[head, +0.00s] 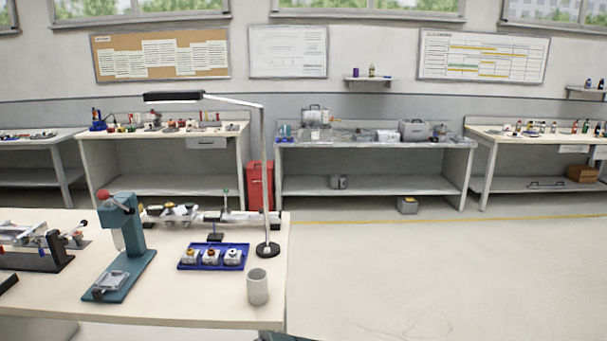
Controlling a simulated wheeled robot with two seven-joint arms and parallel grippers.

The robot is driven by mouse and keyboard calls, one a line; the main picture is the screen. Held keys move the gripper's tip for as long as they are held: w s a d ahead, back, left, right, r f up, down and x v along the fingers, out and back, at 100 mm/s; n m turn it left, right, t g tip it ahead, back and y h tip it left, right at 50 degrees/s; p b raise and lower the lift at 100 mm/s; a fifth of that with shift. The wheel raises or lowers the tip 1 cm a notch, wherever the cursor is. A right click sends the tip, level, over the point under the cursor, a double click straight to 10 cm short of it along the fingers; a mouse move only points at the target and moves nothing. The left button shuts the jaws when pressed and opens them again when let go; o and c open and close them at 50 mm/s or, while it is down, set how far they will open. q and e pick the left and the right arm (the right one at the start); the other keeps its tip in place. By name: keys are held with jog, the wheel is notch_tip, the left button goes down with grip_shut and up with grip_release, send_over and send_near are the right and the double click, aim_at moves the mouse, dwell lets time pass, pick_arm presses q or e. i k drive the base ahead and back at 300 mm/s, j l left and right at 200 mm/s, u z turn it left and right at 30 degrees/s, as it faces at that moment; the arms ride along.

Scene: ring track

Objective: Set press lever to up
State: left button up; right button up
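The teal press (133,235) stands upright near the front of the light-topped workbench (195,290) at the left. A red knob (104,194) shows at the upper left of its head. It seems to be the end of the press lever, but the lever's arm is too small to make out and I cannot tell its setting. A small grey metal piece (110,281) sits on the front of the press base. Neither of my grippers is in view.
A blue tray (184,264) with several small parts lies right of the press. A grey cup (258,288) and a lamp (264,180) stand near the bench's right edge. A dark fixture (40,262) is left of the press. Open floor (430,270) lies to the right.

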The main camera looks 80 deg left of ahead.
aim_at(104, 195)
jog(key=u, duration=3.9)
